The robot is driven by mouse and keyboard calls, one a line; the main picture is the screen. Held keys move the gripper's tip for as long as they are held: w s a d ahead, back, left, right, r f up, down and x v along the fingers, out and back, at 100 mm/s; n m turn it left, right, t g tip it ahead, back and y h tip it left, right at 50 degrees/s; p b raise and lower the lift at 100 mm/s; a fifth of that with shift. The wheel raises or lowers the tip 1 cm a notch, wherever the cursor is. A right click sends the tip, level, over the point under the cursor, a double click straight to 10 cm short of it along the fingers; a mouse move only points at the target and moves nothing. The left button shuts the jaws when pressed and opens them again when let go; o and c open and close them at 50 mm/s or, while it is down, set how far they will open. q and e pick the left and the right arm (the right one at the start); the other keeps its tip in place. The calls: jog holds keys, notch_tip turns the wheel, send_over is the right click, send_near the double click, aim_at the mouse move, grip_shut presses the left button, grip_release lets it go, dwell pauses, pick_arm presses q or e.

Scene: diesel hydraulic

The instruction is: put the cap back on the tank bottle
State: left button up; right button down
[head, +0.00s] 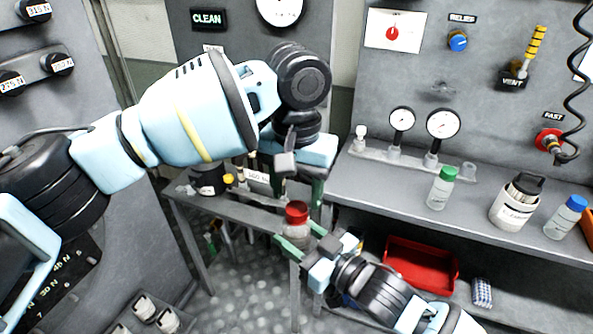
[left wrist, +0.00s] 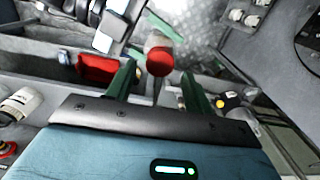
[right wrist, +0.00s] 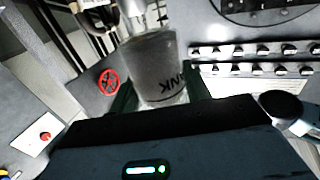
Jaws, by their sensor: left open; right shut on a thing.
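The tank bottle (head: 297,230) is clear with a red cap (head: 297,210) at its top; I cannot tell whether the cap is screwed down. My right gripper (head: 300,240) is shut around the bottle's body and holds it upright in front of the bench. In the right wrist view the bottle (right wrist: 155,65) fills the jaws, with part of its lettering showing and no red cap visible. My left gripper (head: 302,178) is open and empty just above the cap, pointing down. In the left wrist view the cap (left wrist: 160,60) appears between the two green fingers, apart from both.
A green-capped bottle (head: 442,188), a white jar with a dark lid (head: 516,201) and a blue-capped bottle (head: 566,217) stand on the right bench. A red tray (head: 420,266) sits below. A dark container (head: 207,180) stands on the left bench.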

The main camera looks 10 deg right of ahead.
aim_at(297, 207)
pick_arm(q)
jog(key=shift+f, duration=1.6)
jog(key=shift+c, duration=0.2)
jog(key=c, duration=0.9)
jog(key=m, duration=0.6)
jog(key=shift+c, duration=0.2)
jog(key=m, duration=0.5)
jog(key=o, duration=1.2)
jog(key=shift+c, duration=0.2)
notch_tip(297, 207, up, 12)
